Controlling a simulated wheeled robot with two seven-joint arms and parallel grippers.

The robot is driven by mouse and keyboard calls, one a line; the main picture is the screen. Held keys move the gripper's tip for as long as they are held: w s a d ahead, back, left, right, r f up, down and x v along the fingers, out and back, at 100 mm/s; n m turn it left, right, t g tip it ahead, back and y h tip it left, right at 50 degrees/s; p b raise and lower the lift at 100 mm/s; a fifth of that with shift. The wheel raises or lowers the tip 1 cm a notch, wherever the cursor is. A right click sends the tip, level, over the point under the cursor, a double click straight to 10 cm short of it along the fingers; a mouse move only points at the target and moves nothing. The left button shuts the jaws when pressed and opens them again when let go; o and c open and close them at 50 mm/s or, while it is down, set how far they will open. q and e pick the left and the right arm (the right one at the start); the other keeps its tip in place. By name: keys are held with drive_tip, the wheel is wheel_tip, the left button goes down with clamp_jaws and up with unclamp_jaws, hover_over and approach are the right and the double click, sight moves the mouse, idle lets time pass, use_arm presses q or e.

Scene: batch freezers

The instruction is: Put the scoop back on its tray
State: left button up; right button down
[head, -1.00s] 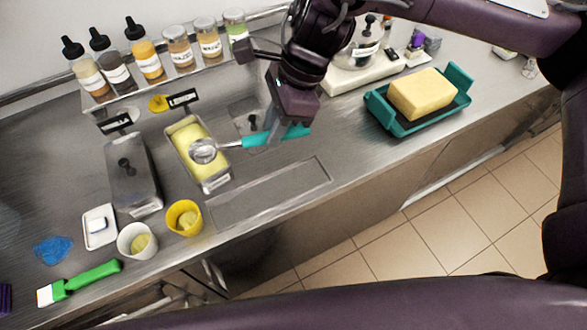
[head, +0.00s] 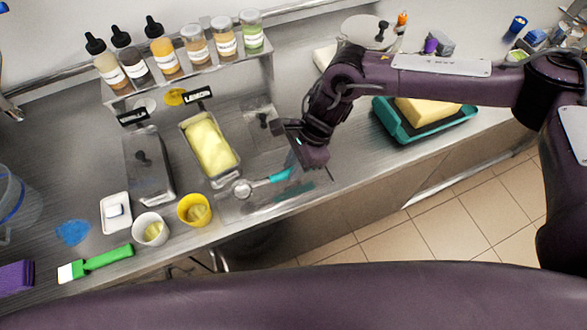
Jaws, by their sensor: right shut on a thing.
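The scoop has a round metal bowl (head: 243,189) and a teal handle (head: 270,180). My right gripper (head: 290,166) is shut on the handle near its right end. The scoop is over a flat rectangular metal tray (head: 252,206) in the counter's front part, with its bowl toward the left. A teal patch that looks like the handle's reflection shows on the tray below it. I cannot tell whether the scoop touches the tray. My left gripper is not in view.
An open pan of yellow ice cream (head: 211,146) is behind the scoop, with a lidded pan (head: 147,165) to its left. A yellow cup (head: 195,210) and a white cup (head: 151,229) stand left of the tray. A teal tray (head: 405,132) with a yellow block is right.

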sight(293, 183)
wheel_tip(293, 183, down, 4)
drive_tip(key=shift+f+p, duration=0.1)
drive_tip(key=shift+p, duration=0.6)
drive_tip(key=shift+f, duration=0.15)
drive_tip(key=shift+f+b, duration=0.2)
drive_tip(key=shift+b, duration=0.1)
drive_tip(key=c, duration=1.3)
unclamp_jaws()
drive_tip(key=shift+r, duration=0.1)
